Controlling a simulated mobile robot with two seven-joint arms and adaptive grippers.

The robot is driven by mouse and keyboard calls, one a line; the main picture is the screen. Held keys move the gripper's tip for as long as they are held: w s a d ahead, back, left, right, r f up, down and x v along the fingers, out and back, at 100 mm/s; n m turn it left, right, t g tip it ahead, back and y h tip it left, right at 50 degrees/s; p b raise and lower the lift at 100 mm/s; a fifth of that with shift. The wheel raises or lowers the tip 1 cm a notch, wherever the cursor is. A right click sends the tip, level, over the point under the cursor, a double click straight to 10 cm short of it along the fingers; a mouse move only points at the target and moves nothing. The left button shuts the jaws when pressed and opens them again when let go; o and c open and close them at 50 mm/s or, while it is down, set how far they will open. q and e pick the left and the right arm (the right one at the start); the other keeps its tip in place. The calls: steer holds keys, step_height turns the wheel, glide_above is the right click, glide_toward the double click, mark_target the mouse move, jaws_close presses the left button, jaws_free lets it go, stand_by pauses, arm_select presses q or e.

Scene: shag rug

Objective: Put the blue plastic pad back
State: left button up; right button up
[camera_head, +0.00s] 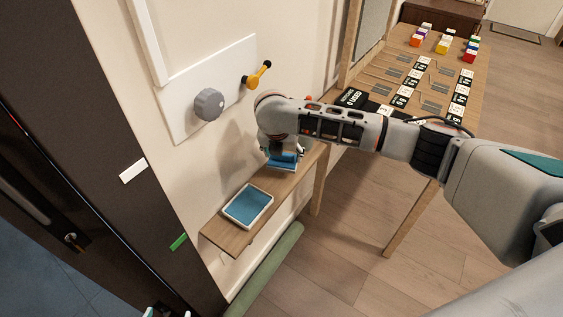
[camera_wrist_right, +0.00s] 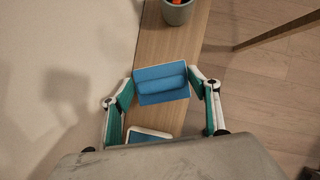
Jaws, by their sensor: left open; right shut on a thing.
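The blue plastic pad (camera_head: 284,166) is between the fingers of my right gripper (camera_head: 282,155), above the narrow wooden shelf (camera_head: 219,236). In the right wrist view my right gripper (camera_wrist_right: 163,82) is shut on the blue pad (camera_wrist_right: 162,97), with one finger at each side. A white-rimmed tray (camera_head: 229,217) with a blue inside lies on the near part of the shelf, apart from the pad. Its edge also shows in the right wrist view (camera_wrist_right: 150,132). My left gripper (camera_head: 168,313) shows only its fingertips at the bottom edge, open and apart from everything.
A white wall panel (camera_head: 178,118) carries a grey knob (camera_head: 208,104) and a yellow lever (camera_head: 252,80). A grey cup (camera_wrist_right: 178,13) with something red stands further along the shelf. A wooden table (camera_head: 473,113) with cards and coloured blocks stands behind. A dark door frame is at left.

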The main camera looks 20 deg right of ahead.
mark_target(281, 159)
step_height(281, 159, down, 4)
steer(key=shift+r+b, duration=0.1)
steer(key=shift+b, duration=0.45)
steer(key=shift+w+a+f, duration=0.1)
steer(key=shift+f, duration=0.1)
steer(key=shift+r, duration=0.25)
steer(key=o, duration=0.7)
